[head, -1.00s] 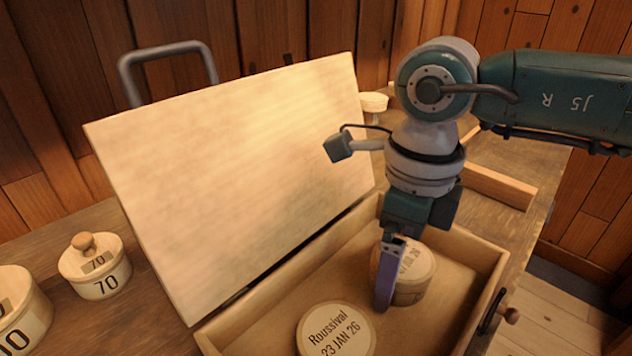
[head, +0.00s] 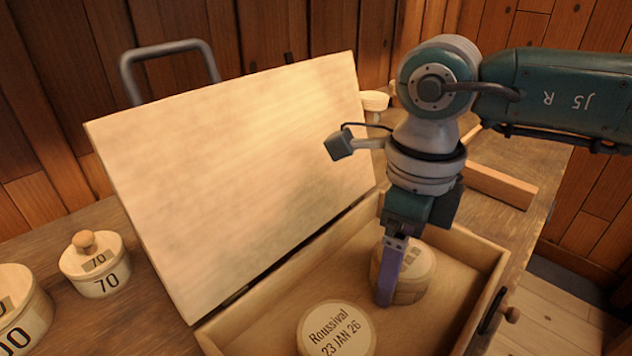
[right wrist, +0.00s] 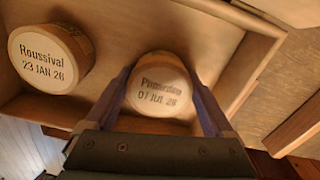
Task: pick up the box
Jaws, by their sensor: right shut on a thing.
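A round wooden box (head: 412,283) with a printed label on top stands inside the large open wooden case at its right part. In the right wrist view the same box (right wrist: 160,86) sits between the fingers; its label's name is hard to read, with a date in July below. My right gripper (right wrist: 164,100) is shut on its sides, pointing down from above. In the head view one purple finger of this gripper (head: 398,282) shows in front of the box; the other finger is hidden. A second round box (head: 337,330), labelled Roussival 23 JAN 26, stands to its left. My left gripper is out of view.
The case's raised lid (head: 230,180) stands close to the left of my right arm. The case's right wall (head: 487,300) is close to the held box. Lidded pots, one marked 70 (head: 95,265), stand on the table at left. A wooden strip (head: 500,186) lies behind.

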